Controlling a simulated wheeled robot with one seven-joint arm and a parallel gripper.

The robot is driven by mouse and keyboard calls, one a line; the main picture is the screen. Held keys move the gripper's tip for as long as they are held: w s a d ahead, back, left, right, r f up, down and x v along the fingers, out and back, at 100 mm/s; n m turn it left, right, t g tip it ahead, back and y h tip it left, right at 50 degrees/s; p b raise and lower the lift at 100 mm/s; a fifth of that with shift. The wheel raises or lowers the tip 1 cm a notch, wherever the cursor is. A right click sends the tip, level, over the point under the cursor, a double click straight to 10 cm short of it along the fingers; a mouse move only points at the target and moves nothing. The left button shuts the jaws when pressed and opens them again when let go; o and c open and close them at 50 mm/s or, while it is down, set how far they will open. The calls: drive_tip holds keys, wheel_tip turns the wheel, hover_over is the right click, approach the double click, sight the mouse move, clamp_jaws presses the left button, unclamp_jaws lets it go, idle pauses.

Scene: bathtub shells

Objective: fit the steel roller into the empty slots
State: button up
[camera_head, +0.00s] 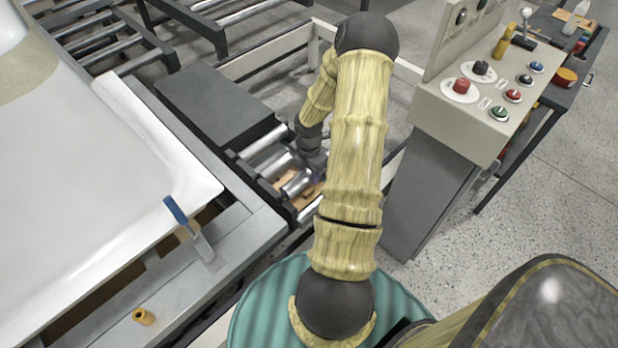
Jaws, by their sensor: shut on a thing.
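My gripper (318,168) is low over the short roller frame (236,163), partly hidden behind my own arm. It is shut on the steel roller (296,184), a short shiny cylinder at the frame's near right end. The roller lies slantwise, roughly in line with the neighbouring rollers (264,141). Its right end and the fingertips are hidden or too small to make out. I cannot tell whether its ends sit in the slots. Below and around it a gap shows brown material (310,203).
A white bathtub shell (110,150) fills the left. A blue-handled scraper (188,228) and a yellow cap-like piece (143,316) lie on the grey ledge. A control console (470,110) stands close to the right of my arm. Roller conveyors (230,20) are behind.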

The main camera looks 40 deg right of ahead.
sight(309, 178)
drive_tip(key=shift+f+b, duration=0.3)
drive_tip(key=shift+f, duration=1.2)
drive_tip(key=shift+f, duration=0.15)
drive_tip(key=o, duration=1.3)
wheel_tip(309, 178, up, 12)
drive_tip(key=p, duration=0.3)
drive_tip(key=shift+r+p, duration=0.2)
drive_tip(key=shift+p, duration=0.1)
